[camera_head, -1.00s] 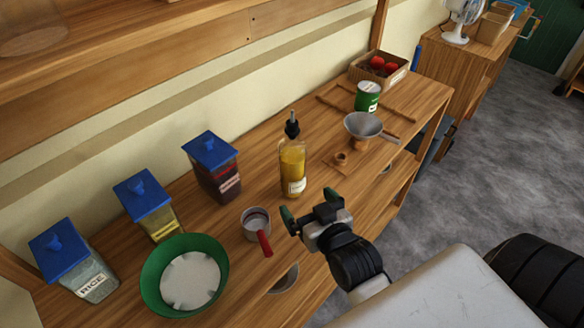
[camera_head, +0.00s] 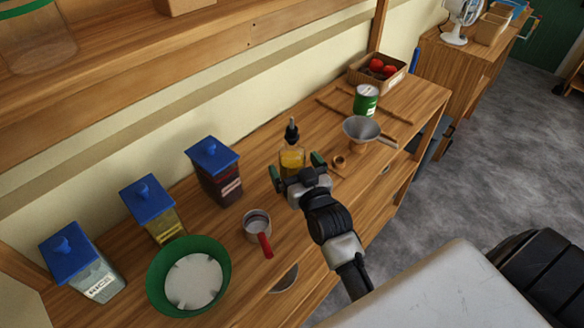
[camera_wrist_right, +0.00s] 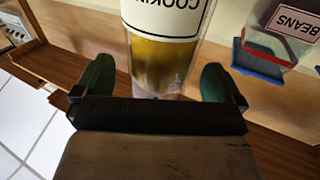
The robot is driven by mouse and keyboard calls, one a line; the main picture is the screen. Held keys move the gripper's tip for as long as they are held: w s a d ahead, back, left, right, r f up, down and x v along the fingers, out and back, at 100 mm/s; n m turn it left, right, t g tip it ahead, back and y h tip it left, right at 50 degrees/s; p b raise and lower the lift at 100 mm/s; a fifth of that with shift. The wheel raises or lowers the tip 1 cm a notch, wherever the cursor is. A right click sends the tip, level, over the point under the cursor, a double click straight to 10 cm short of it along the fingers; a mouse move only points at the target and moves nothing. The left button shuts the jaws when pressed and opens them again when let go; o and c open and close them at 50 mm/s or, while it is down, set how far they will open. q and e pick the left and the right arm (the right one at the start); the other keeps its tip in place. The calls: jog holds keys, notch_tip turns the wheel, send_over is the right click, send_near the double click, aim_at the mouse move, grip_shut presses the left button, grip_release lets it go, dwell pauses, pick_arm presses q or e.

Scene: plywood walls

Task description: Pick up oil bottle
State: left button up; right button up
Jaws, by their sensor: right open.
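The oil bottle (camera_head: 292,160) stands upright on the wooden counter, clear with yellow oil and a black pourer top. Its lower part is hidden behind my right gripper in the head view. My right gripper (camera_head: 297,174) is open, with its green-tipped fingers on either side of the bottle. In the right wrist view the bottle (camera_wrist_right: 160,62), with its label reading "COOKIN", lies between the open fingertips of the right gripper (camera_wrist_right: 158,80), with gaps at both sides. My left gripper is not in view.
A metal cup with a red handle (camera_head: 257,226) stands left of the gripper. A jar of beans (camera_head: 216,172) with a blue lid stands left of the bottle. A funnel (camera_head: 361,129) stands to the right.

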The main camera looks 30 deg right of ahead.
jog(key=shift+w+d, duration=0.1)
jog(key=shift+w, duration=1)
jog(key=shift+s, duration=0.1)
jog(key=shift+c, duration=1.1)
jog(key=c, duration=1.2)
